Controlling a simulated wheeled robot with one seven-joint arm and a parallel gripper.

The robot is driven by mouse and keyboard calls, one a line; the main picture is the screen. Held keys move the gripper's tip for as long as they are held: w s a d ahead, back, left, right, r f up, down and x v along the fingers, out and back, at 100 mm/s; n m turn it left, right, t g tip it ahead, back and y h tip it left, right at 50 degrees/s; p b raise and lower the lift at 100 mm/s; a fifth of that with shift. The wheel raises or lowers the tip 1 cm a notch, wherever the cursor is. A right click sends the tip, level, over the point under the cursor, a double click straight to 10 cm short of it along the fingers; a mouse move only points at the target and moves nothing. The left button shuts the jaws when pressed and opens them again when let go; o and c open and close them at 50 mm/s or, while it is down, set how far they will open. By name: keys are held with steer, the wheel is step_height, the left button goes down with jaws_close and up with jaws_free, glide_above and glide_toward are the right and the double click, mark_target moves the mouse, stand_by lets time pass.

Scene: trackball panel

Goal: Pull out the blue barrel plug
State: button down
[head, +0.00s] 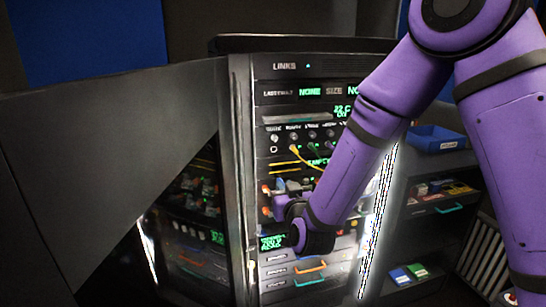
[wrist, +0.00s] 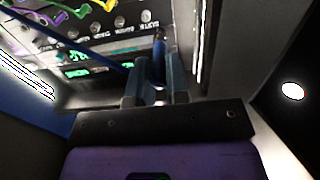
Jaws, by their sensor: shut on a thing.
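The blue barrel plug (wrist: 159,46) shows in the wrist view as a narrow dark-blue piece standing up between my fingers. My gripper (wrist: 157,72) is shut on it. The plug's far end is close to the panel face, and I cannot tell whether it is still in a socket. In the head view my gripper (head: 291,215) is at the lower middle of the lit panel (head: 290,160), and my purple arm hides much of the panel's right side. The plug itself cannot be made out there.
A yellow cable (head: 306,160) crosses the panel above my gripper; green and purple cables show in the wrist view. Drawers with coloured handles (head: 310,267) lie below. A dark side wall (head: 110,150) stands left, and a blue bin (head: 436,138) sits right.

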steer(key=shift+s, duration=0.1)
steer(key=w, duration=1.3)
stand_by(0.4)
